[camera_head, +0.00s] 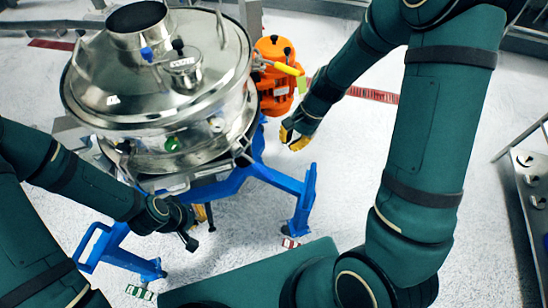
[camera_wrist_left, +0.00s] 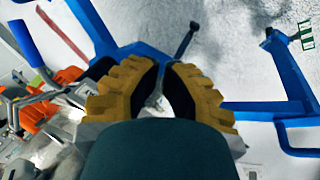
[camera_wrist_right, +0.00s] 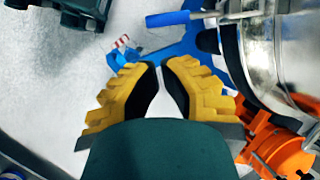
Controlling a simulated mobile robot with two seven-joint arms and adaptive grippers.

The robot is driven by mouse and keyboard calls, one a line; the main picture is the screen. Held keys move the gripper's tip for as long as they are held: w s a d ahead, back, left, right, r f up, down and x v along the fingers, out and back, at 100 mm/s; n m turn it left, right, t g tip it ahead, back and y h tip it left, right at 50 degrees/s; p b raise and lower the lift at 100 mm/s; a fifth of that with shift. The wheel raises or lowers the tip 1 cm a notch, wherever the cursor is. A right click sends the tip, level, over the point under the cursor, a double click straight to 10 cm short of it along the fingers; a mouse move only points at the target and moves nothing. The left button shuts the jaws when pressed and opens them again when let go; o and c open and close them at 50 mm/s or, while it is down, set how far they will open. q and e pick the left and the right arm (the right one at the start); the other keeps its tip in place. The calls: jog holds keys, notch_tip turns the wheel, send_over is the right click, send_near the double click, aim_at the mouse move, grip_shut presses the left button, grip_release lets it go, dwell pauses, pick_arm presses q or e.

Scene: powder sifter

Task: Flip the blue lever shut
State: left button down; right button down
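A blue lever on a metal clamp shows in the right wrist view (camera_wrist_right: 168,18), sticking out sideways at the side of the shiny steel sifter (camera_head: 165,70). A blue handle (camera_wrist_left: 27,42) on a metal latch shows at the upper left of the left wrist view. In the head view I cannot clearly make out the lever. My right gripper (camera_head: 295,138) is open and empty, beside the sifter's right side and apart from the lever. My left gripper (camera_head: 200,226) is open and empty, low in front of the sifter. Both show a gap between their yellow fingers.
A blue frame (camera_head: 245,175) with legs stands under the sifter. An orange motor unit (camera_head: 273,92) sits at its right. A metal rack (camera_head: 530,190) stands at the right edge. The pale floor between frame and rack is mostly clear.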

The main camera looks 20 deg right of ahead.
aim_at(256, 166)
pick_arm(q)
jog(key=shift+w+d+r, duration=0.1)
pick_arm(e)
jog(key=shift+w+d+r, duration=0.1)
jog(key=shift+w+r, duration=0.15)
jog(key=shift+r, duration=0.1)
